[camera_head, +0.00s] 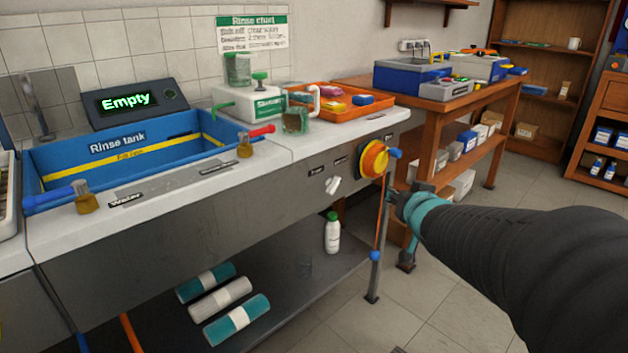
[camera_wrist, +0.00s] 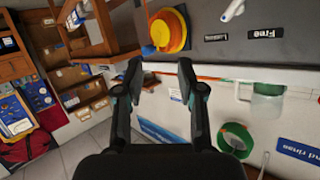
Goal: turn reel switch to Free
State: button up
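The reel switch (camera_head: 333,185) is a small white lever on the grey bench front, left of the orange-yellow hose reel (camera_head: 375,160). In the wrist view the switch (camera_wrist: 232,10) is slanted at the top edge, partly cut off. The Free label (camera_wrist: 268,33) is on the side of the switch away from the reel (camera_wrist: 168,30); another small label (camera_wrist: 215,37) is nearer the reel. I cannot tell which label the lever points to. My gripper (camera_head: 392,203) is below and right of the reel, apart from the switch. Its fingers (camera_wrist: 161,78) are spread and empty.
An orange hose (camera_head: 381,215) hangs from the reel beside the bench leg (camera_head: 374,270). A blue rinse tank (camera_head: 125,150) sits in the bench top. A white bottle (camera_head: 332,232) stands on the lower shelf. A wooden table (camera_head: 440,95) stands behind. Floor in front is clear.

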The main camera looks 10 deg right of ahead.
aim_at(336, 188)
jog(key=w+a+f+n+y+b, duration=0.1)
jog(key=w+f+y, duration=0.15)
jog(key=y, duration=0.35)
jog(key=w+a+f+y, duration=0.2)
jog(key=f+y, duration=0.2)
jog(key=y, duration=0.2)
jog(key=x, duration=1.3)
jog(key=shift+w+r, duration=0.15)
jog(key=shift+r, duration=0.25)
grip_shut()
